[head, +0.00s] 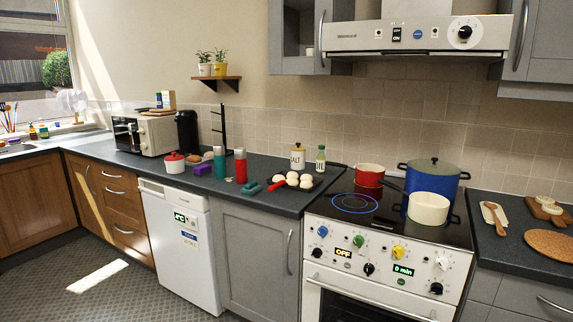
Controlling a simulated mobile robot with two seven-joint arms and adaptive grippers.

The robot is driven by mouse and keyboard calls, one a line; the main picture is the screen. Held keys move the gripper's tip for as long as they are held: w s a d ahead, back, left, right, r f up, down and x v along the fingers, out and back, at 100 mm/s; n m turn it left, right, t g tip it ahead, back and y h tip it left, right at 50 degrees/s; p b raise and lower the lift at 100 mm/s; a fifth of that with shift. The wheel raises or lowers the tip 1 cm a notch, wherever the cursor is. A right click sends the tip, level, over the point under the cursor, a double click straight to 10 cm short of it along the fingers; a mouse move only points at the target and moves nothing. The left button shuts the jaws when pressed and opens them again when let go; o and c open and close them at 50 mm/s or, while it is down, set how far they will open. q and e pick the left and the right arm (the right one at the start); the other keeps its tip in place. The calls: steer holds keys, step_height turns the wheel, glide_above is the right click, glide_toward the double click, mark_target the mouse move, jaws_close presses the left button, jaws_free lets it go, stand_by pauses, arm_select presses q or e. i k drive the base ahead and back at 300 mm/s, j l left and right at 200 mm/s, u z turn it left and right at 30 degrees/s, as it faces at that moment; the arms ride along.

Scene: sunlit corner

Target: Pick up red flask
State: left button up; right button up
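A red flask (240,168) with a grey top stands upright on the dark worktop, left of the middle of the head view. A teal flask (219,165) of similar shape stands upright just to its left. Neither of my grippers is in view. Nothing is seen holding the red flask.
A tray of pale round items (292,181) with a red handle and teal oven mitts (254,187) lie right of the flasks. A red lidded pot (174,163) stands left. A salt jar (297,157) stands behind. The stove (390,240) is at right; floor in front is clear.

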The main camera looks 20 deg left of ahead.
mark_target(241, 160)
steer(key=i+j+z, duration=0.2)
steer(key=j+z, duration=0.15)
steer(key=j, duration=0.2)
steer(key=i+j+z, duration=0.2)
steer(key=j, duration=0.15)
steer(key=i+j+z, duration=0.1)
steer(key=j, duration=0.55)
steer(key=i+j+z, duration=0.1)
steer(key=j, duration=0.55)
steer(key=i+j, duration=0.15)
steer(key=j, duration=0.5)
steer(key=z, duration=0.05)
